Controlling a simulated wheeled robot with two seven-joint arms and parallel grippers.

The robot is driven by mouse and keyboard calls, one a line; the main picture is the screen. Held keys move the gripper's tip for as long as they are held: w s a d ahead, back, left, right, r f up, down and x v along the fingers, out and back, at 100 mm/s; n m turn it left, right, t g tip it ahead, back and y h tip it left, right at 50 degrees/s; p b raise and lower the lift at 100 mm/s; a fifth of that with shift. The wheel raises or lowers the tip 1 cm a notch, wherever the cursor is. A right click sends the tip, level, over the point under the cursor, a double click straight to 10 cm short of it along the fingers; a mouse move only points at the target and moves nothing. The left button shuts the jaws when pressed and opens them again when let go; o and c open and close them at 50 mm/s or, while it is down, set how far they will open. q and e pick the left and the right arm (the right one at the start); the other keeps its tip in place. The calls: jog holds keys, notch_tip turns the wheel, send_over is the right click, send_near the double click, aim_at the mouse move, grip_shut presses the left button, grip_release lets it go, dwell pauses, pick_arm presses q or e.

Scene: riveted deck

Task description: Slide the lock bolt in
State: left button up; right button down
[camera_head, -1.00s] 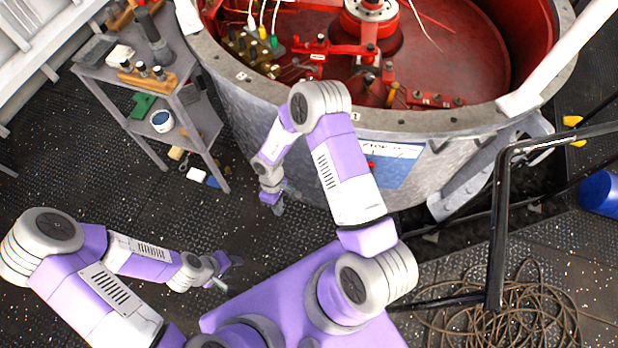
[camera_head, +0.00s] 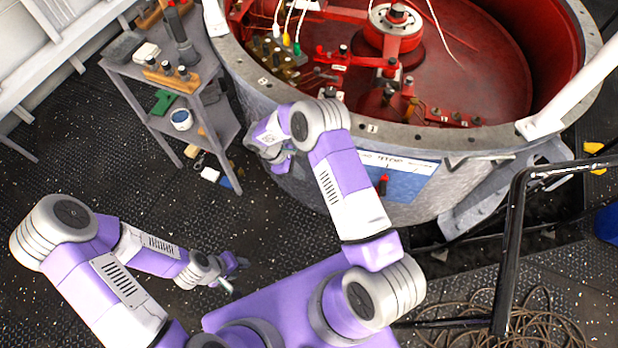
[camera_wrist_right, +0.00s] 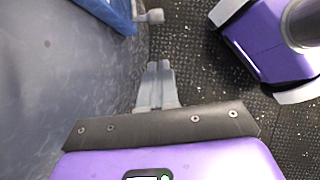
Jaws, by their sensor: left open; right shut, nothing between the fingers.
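The red drum housing with a grey rim (camera_head: 450,145) fills the upper part of the head view. Inside it is a red bar with black knobs (camera_head: 335,57); I cannot tell if this is the lock bolt. My right gripper (camera_head: 281,168) is beside the drum's outer wall, below the rim, partly hidden by its own wrist. In the right wrist view its fingers (camera_wrist_right: 155,85) are shut and empty, with the grey wall on the left. My left gripper (camera_head: 238,277) is open and empty, low over the deck, away from the drum.
A grey shelf cart (camera_head: 165,85) with tools stands left of the drum. A blue placard (camera_head: 400,180) with a small red part (camera_head: 383,185) is on the drum's wall. The deck at left is open.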

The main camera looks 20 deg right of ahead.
pick_arm(q)
jog(key=shift+f+b, duration=0.8)
jog(key=shift+f, duration=0.1)
pick_arm(e)
jog(key=s+d+r+x, duration=0.1)
jog(key=x, duration=1.1)
jog(key=shift+d, duration=0.25)
jog(key=shift+s, duration=0.1)
